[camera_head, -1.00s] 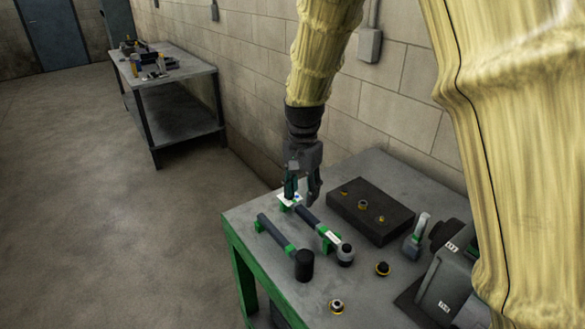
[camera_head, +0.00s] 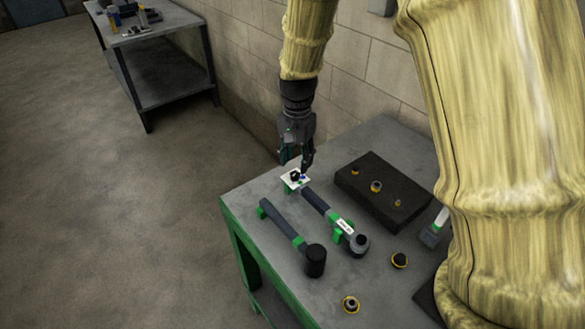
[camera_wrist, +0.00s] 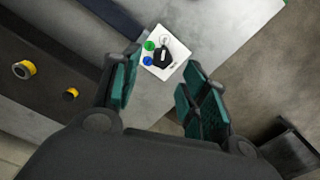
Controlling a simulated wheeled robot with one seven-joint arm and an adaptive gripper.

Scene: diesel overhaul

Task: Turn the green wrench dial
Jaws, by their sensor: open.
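A white plate (camera_head: 289,185) with a black dial knob (camera_head: 295,176) sits at the far end of a dark-handled wrench (camera_head: 316,202) with green supports. In the wrist view the plate (camera_wrist: 178,70) carries green, blue and white round marks around the black knob (camera_wrist: 161,57). The knob has a pale line on it. My gripper (camera_head: 296,164) points down just above the plate. In the wrist view its teal-padded fingers (camera_wrist: 161,72) are open, one on each side of the plate's near part, with nothing between them. Contact with the knob is not visible.
A second dark tool (camera_head: 283,223) with a black head lies left of the wrench. A black block (camera_head: 385,207) with brass-ringed parts lies to the right. Loose ringed parts (camera_head: 351,304) lie near the front. A wall stands behind the table (camera_head: 262,185); another table (camera_head: 165,22) is farther back.

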